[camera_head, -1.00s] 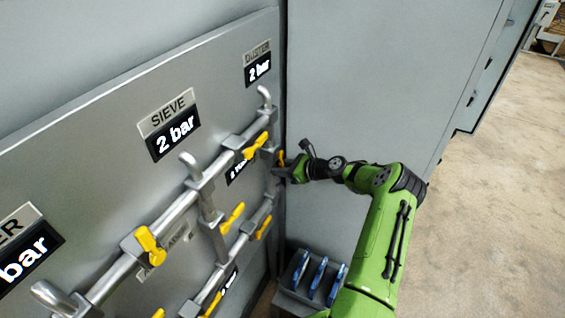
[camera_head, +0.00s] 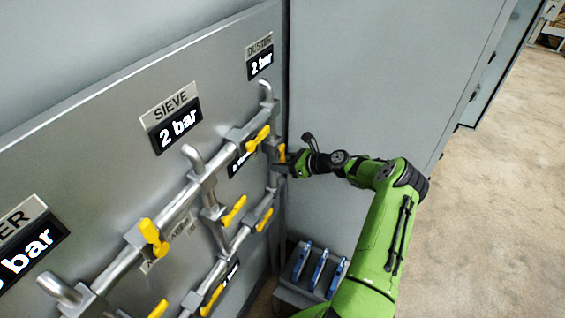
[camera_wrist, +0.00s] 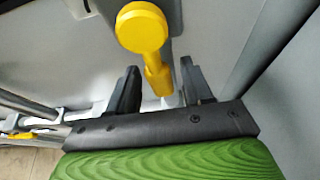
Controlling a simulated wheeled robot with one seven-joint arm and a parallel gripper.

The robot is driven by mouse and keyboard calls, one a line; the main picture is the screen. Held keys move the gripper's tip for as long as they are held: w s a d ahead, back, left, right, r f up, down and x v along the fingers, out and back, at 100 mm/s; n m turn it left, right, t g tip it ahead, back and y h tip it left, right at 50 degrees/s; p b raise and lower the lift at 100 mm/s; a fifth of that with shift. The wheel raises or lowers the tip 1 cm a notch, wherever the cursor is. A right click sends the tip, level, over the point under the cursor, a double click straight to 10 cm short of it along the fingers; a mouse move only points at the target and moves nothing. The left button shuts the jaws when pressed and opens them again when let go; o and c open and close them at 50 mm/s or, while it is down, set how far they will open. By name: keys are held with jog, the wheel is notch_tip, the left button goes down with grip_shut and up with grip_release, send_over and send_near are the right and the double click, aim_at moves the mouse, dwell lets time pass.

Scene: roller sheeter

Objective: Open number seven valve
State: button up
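Several yellow valve handles sit on grey pipes across a metal panel. The valve handle at my gripper (camera_head: 282,153) is at the panel's right end, mostly hidden in the head view. In the wrist view this yellow handle (camera_wrist: 150,45) has a round head, and its narrow lever points down between my fingers. My gripper (camera_wrist: 160,88) is open, with one black finger on each side of the lever and gaps showing on both sides. In the head view my gripper (camera_head: 284,167) is beside the pipe end. I cannot read a number seven on any valve.
Other yellow handles show nearby, one upper (camera_head: 257,138), one lower (camera_head: 264,219) and one at left (camera_head: 153,237). Displays read 2 bar under SIEVE (camera_head: 172,117) and DUSTER (camera_head: 259,57). A grey cabinet wall (camera_head: 380,70) stands close to the right. A box with blue items (camera_head: 300,296) is below.

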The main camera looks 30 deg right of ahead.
jog(key=b+v, duration=0.1)
jog(key=v, duration=1.4)
jog(key=shift+s, duration=0.3)
jog(key=shift+d, duration=0.1)
jog(key=s+a+r+n+g+h+b, duration=0.1)
jog(key=a+r+n+g+h, duration=0.2)
jog(key=a+n, duration=0.65)
jog(key=s+a+r+n+g+b, duration=0.1)
jog(key=a+r+n+g, duration=0.35)
jog(key=a, duration=0.75)
jog(key=s+a+r+n+h, duration=0.1)
jog(key=s+a+n, duration=0.2)
jog(key=s+n, duration=0.2)
jog(key=s+a+r+n+t+h+b, duration=0.1)
jog(key=s+a+r+n, duration=0.1)
jog(key=s+n, duration=0.3)
jog(key=s+a+r+n+h+b, duration=0.1)
jog(key=s+a+n, duration=0.3)
jog(key=s, duration=0.7)
jog(key=shift+s+r+n+t+h, duration=0.2)
jog(key=shift+r+n+t+h, duration=0.25)
jog(key=shift+n, duration=0.55)
